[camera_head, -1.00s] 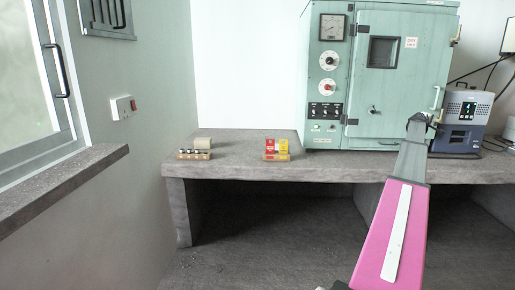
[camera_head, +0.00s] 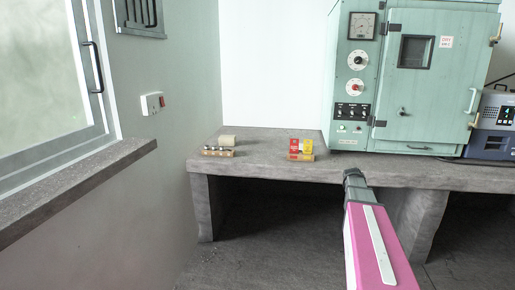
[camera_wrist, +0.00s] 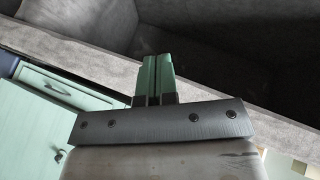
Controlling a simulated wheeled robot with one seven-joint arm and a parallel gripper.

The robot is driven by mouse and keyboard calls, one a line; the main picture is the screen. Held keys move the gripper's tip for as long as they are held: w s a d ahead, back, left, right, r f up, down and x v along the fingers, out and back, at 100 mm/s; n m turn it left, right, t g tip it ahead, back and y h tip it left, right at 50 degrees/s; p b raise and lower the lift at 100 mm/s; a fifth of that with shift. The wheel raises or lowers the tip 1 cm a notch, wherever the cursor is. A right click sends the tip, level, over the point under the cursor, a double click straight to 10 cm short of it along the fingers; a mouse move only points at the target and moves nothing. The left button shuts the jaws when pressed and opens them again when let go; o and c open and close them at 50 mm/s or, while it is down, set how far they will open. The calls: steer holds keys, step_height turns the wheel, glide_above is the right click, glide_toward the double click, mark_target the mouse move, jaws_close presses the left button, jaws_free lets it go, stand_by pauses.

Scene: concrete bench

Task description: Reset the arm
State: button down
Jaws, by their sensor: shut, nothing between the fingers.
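My gripper (camera_wrist: 155,78) shows in the wrist view with its two green fingers pressed together and nothing between them. In the head view my pink and grey arm reaches forward from the lower right. Its grey end (camera_head: 355,180) lies in front of the bench's front edge, below the green cabinet. The fingers themselves are not clear in the head view.
A concrete bench (camera_head: 260,165) runs along the back wall. On it stand a green cabinet (camera_head: 412,75), a grey device (camera_head: 490,125) at right, red and yellow boxes (camera_head: 301,148), and a tray of small items (camera_head: 217,152) beside a beige roll (camera_head: 227,140). A window ledge (camera_head: 70,185) juts out at left.

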steer(key=s+a+f+g+y, duration=0.2)
steer(key=s+a+f, duration=0.3)
steer(key=s+a, duration=0.8)
steer(key=s+a+f+m+g+y, duration=0.1)
steer(key=s+a+f+g+y, duration=0.2)
steer(key=s+a, duration=1.1)
step_height(320, 180, down, 2)
steer(key=a, duration=0.3)
steer(key=shift+d, duration=0.15)
